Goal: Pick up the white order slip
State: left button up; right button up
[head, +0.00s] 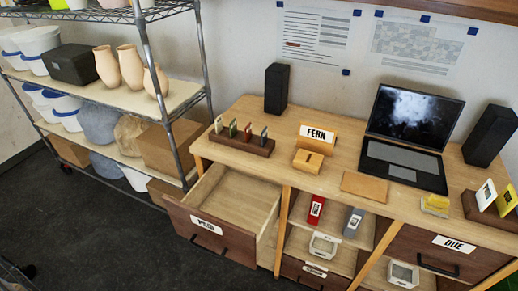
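A white slip (486,194) stands upright in a dark wooden holder (488,214) at the right edge of the desk. A yellow slip (507,200) stands beside it in the same holder, partly cut off by the frame edge. The white slip has a dark mark on its face, too small to read. I cannot tell for sure that it is the order slip. Neither of my grippers shows in the head view.
The desk's left drawer (225,222) is pulled out and looks empty; the DUE drawer (447,256) is shut. A laptop (408,125), two black speakers, a FERN sign (318,134) and a small card rack (241,142) stand on top. A wire shelf stands at left.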

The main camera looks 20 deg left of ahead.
aim_at(487, 193)
jog(key=u, duration=1.25)
jog(key=z, duration=2.45)
jog(key=j+z, duration=0.15)
jog(key=z, duration=0.25)
jog(key=j+z, duration=0.2)
jog(key=z, duration=0.25)
jog(key=j+z, duration=0.2)
jog(key=z, duration=0.2)
